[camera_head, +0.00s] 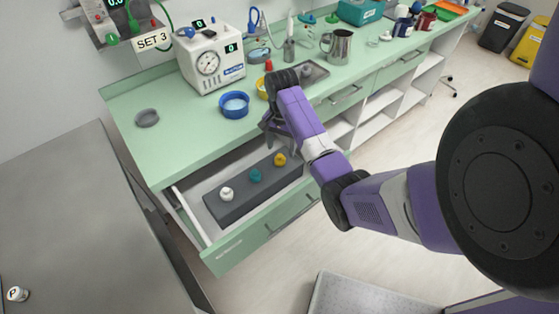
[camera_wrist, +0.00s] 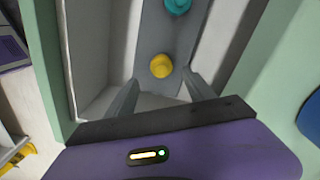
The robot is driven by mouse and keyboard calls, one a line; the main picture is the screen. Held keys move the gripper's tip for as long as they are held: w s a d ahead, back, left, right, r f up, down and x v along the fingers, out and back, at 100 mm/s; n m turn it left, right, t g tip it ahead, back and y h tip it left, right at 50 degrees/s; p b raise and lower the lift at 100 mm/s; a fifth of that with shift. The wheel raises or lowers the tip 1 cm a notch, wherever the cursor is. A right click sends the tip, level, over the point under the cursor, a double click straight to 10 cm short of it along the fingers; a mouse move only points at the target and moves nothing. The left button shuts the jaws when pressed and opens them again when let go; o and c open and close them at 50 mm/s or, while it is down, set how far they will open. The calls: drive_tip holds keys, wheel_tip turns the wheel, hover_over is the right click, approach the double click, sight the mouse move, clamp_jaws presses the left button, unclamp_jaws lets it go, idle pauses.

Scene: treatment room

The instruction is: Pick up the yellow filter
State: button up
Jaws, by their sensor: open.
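The yellow filter (camera_head: 280,159) stands on a dark grey block in the open drawer, at the block's right end. In the wrist view the yellow filter (camera_wrist: 160,66) shows just beyond my fingertips, roughly centred between them. My gripper (camera_head: 277,138) is open and empty, above the right end of the drawer, with its fingers partly hidden by my arm in the head view. In the wrist view both fingers of my gripper (camera_wrist: 160,78) are spread apart. A teal filter (camera_head: 255,176) and a white filter (camera_head: 227,194) stand on the same block.
The open drawer (camera_head: 231,250) has walls around the block. The green counter (camera_head: 150,169) above it bears a gauge device (camera_head: 212,61), a blue-rimmed bowl (camera_head: 235,104), a steel jug (camera_head: 337,46) and other items. A grey surface (camera_head: 80,220) stands at left.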

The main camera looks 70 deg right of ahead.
sight(280, 155)
drive_tip(key=shift+w+a+f+p, duration=0.1)
drive_tip(key=shift+f+p, duration=0.05)
drive_tip(key=shift+f, duration=1.25)
drive_tip(key=shift+w+a+f+p, duration=0.1)
drive_tip(key=shift+f+p, duration=0.05)
drive_tip(key=shift+f, duration=1.2)
clamp_jaws()
drive_tip(key=shift+r, duration=0.15)
